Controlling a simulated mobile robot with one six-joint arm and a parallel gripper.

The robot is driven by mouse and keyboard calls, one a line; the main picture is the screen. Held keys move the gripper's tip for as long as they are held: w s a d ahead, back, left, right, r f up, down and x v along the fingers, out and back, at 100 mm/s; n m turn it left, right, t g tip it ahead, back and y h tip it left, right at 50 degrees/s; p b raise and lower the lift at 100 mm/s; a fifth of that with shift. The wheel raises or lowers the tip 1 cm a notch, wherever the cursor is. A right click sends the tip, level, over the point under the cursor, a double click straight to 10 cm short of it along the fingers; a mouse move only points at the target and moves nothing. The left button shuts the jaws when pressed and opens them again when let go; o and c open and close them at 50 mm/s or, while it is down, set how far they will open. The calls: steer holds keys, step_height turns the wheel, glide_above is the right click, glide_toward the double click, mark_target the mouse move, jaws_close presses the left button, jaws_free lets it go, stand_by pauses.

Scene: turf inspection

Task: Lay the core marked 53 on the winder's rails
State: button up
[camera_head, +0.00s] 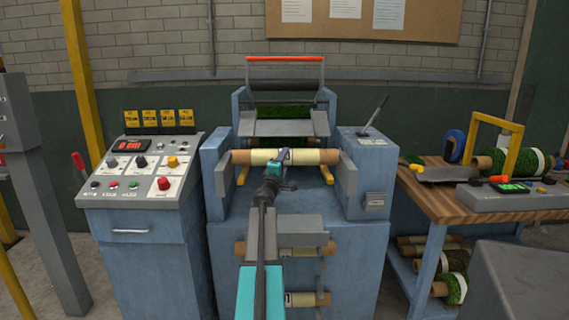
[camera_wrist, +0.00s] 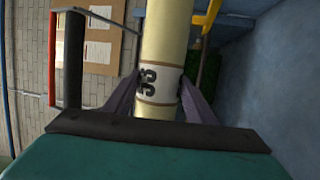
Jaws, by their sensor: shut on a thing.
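The core marked 53 (camera_head: 320,157) is a brown tube with a cream wrap, held level across the front of the blue winder (camera_head: 217,165). In the wrist view the core (camera_wrist: 163,45) shows a white band with a black 53 between my fingers. My gripper (camera_head: 284,155) is shut around its middle; it also shows in the wrist view (camera_wrist: 160,92). The winder's yellow rails (camera_head: 243,175) show just under the core, one near each end. I cannot tell whether the core touches them. My gripper hides part of the core's middle.
More cores (camera_head: 303,299) sit on a rack low on the winder's front. A control console (camera_head: 145,180) stands at left. A wooden bench (camera_head: 440,205) at right carries turf rolls (camera_head: 527,162) and a grey device (camera_head: 503,197). Grey side plates flank the held core.

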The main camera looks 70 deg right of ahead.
steer(key=shift+f+b, duration=1.2)
steer(key=shift+b, duration=0.15)
steer(key=o, duration=1.5)
steer(key=shift+c, duration=0.2)
steer(key=shift+f, duration=0.1)
steer(key=shift+a, duration=0.1)
steer(key=w+b+v, duration=0.1)
steer(key=v, duration=1.2)
steer(key=shift+s+a, duration=0.35)
steer(key=shift+s, duration=0.15)
